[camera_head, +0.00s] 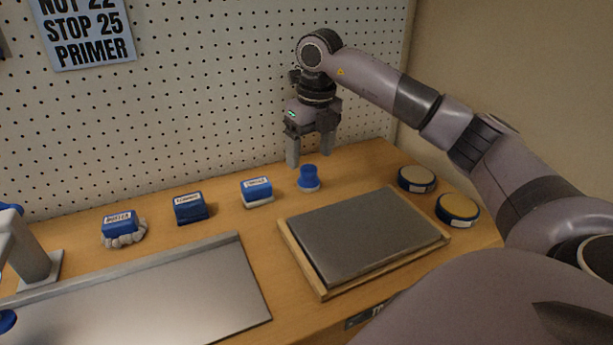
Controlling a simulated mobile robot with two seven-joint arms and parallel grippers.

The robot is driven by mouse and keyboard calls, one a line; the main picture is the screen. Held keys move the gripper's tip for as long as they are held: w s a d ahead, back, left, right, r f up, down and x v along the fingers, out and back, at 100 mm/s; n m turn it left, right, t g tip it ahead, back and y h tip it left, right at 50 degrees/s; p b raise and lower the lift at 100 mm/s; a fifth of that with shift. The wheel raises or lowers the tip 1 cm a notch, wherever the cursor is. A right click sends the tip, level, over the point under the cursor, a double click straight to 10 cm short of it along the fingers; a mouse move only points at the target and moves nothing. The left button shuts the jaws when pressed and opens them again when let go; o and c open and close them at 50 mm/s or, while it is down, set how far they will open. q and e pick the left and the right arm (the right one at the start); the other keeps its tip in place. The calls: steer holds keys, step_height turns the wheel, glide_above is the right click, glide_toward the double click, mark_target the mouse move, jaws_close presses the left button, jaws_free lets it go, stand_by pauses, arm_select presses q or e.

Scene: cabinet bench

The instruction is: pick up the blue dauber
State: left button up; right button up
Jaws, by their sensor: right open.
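The blue dauber (309,177) stands upright on the wooden bench, near the back, behind the framed grey slab. It has a blue knob-like top and a paler base. My right gripper (311,160) points down above and just behind the dauber in the picture, its two fingers apart and nothing between them. Whether the fingertips are directly over the dauber is hard to tell from this angle. The dauber is in full view. My left gripper is not in view.
Blue-topped tools stand left of the dauber: one (257,191), another (190,208) and a third (122,228). A grey slab in a wooden frame (365,235) lies in front. Two round tins (417,179) (457,209) are at right. A pegboard (210,90) rises behind.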

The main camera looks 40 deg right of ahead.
mark_target(309, 168)
step_height(309, 168, down, 4)
steer(key=shift+w+f, duration=0.15)
steer(key=shift+f, duration=0.4)
steer(key=c, duration=1)
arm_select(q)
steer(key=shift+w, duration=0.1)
arm_select(e)
steer(key=shift+c, duration=0.2)
steer(key=shift+r, duration=0.15)
arm_select(q)
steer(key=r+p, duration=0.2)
steer(key=p, duration=0.1)
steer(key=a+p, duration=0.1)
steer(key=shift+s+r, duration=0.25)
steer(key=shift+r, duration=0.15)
arm_select(e)
step_height(309, 168, up, 20)
